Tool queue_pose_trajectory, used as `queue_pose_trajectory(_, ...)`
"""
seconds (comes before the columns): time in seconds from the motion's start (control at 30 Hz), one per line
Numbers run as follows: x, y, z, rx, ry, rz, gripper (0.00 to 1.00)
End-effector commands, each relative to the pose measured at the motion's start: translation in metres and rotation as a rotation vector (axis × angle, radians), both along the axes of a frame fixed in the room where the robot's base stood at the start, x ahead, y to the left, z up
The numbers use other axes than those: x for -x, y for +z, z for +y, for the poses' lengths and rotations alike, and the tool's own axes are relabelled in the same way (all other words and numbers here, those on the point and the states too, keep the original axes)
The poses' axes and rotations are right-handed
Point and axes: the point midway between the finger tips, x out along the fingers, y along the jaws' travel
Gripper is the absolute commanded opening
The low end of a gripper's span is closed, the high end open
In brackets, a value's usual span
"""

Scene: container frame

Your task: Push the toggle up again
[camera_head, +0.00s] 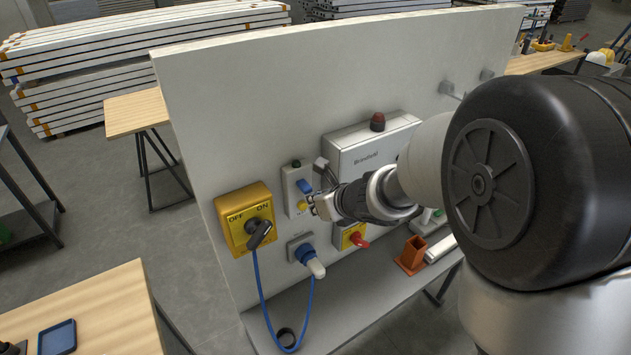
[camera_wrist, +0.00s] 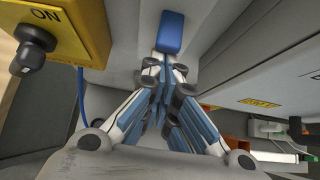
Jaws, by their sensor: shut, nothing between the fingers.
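A blue toggle (camera_head: 304,186) sits on a narrow pale switch box (camera_head: 291,180) on the upright white panel. It also shows at the top of the wrist view (camera_wrist: 170,32). My gripper (camera_head: 317,204) is shut and empty, with its fingertips close to the lower part of the box, just below the toggle. In the wrist view my closed fingertips (camera_wrist: 165,62) point at the toggle's lower end; I cannot tell whether they touch it. A yellow part (camera_head: 303,205) of the box shows beside the fingertips in the head view.
A yellow ON/OFF box (camera_head: 233,232) with a black knob (camera_head: 260,232) is left of the switch box. A grey control box (camera_head: 362,152) is close on the right. Below are a plugged socket (camera_head: 301,248) with a blue cable and a red-handled switch (camera_head: 357,239).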

Motion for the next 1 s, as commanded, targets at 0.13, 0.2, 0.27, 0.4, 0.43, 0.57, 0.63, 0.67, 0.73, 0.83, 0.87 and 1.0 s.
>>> queue_pose_trajectory(0.13,0.000,0.014,0.001,0.038,0.003,0.056,0.00)
queue_pose_trajectory(0.2,0.000,0.014,0.001,0.054,0.002,0.079,0.00)
queue_pose_trajectory(0.27,0.000,0.015,0.000,0.067,0.003,0.097,0.00)
queue_pose_trajectory(0.4,0.000,0.016,0.000,0.094,0.003,0.135,0.00)
queue_pose_trajectory(0.43,0.000,0.016,0.000,0.099,0.003,0.143,0.00)
queue_pose_trajectory(0.57,0.001,0.011,0.000,0.098,0.001,0.147,0.00)
queue_pose_trajectory(0.63,0.001,0.011,0.000,0.098,0.001,0.147,0.00)
queue_pose_trajectory(0.67,0.001,0.011,0.000,0.098,0.001,0.147,0.00)
queue_pose_trajectory(0.73,0.001,0.013,0.000,0.098,0.001,0.147,0.00)
queue_pose_trajectory(0.83,0.001,0.016,0.000,0.098,0.001,0.146,0.00)
queue_pose_trajectory(0.87,0.001,0.018,0.000,0.098,0.001,0.146,0.00)
queue_pose_trajectory(1.0,0.001,0.025,-0.001,0.098,0.001,0.146,0.00)
